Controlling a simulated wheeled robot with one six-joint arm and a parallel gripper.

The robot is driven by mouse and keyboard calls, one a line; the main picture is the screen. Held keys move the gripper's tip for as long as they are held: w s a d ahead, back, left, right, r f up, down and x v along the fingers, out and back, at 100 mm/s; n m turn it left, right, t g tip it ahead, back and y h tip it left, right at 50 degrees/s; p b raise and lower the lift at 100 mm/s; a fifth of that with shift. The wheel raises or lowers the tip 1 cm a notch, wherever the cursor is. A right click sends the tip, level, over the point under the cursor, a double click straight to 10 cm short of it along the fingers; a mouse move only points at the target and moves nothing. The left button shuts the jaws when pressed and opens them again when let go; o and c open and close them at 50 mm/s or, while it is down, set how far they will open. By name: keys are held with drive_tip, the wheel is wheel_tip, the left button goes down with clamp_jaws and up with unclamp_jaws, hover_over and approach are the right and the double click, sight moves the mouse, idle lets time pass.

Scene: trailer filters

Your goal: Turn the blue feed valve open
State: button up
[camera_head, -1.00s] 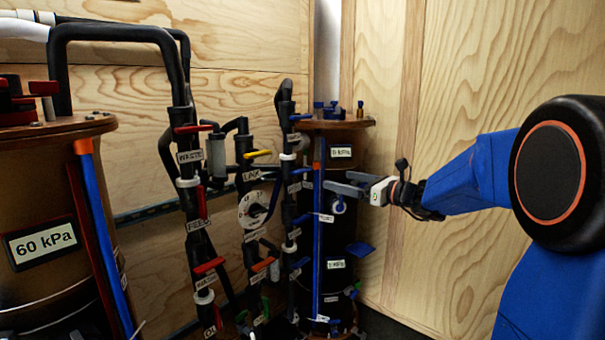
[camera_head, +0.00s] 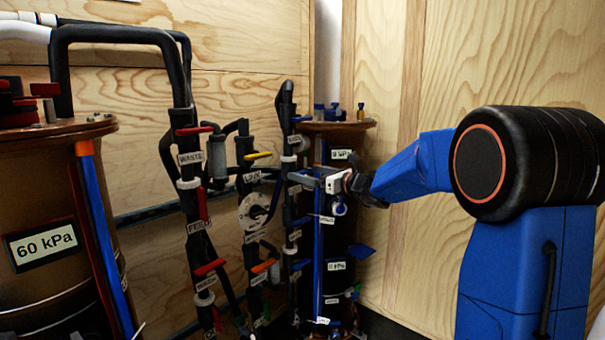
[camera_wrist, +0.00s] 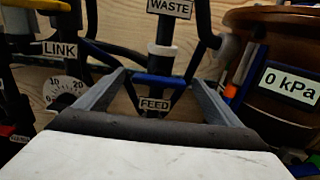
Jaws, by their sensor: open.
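In the wrist view, a blue valve handle (camera_wrist: 158,80) lies crosswise between my fingers, just above a FEED label (camera_wrist: 154,104) on dark pipes. My gripper (camera_wrist: 158,77) is open, with one grey finger on each side of the handle. I cannot tell whether the fingers touch it. In the head view, my gripper (camera_head: 299,178) reaches in from the right to the right-hand dark pipe column (camera_head: 287,195). There the fingers largely hide the handle.
A brown tank with a 0 kPa label (camera_wrist: 290,87) stands close on the right in the wrist view. A WASTE label (camera_wrist: 170,8) is above the handle. In the head view, a white gauge (camera_head: 253,212) and a 60 kPa tank (camera_head: 45,245) stand left.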

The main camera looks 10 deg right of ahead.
drive_tip(key=shift+x, duration=1.45)
drive_tip(key=c, duration=1)
drive_tip(key=shift+c, duration=0.2)
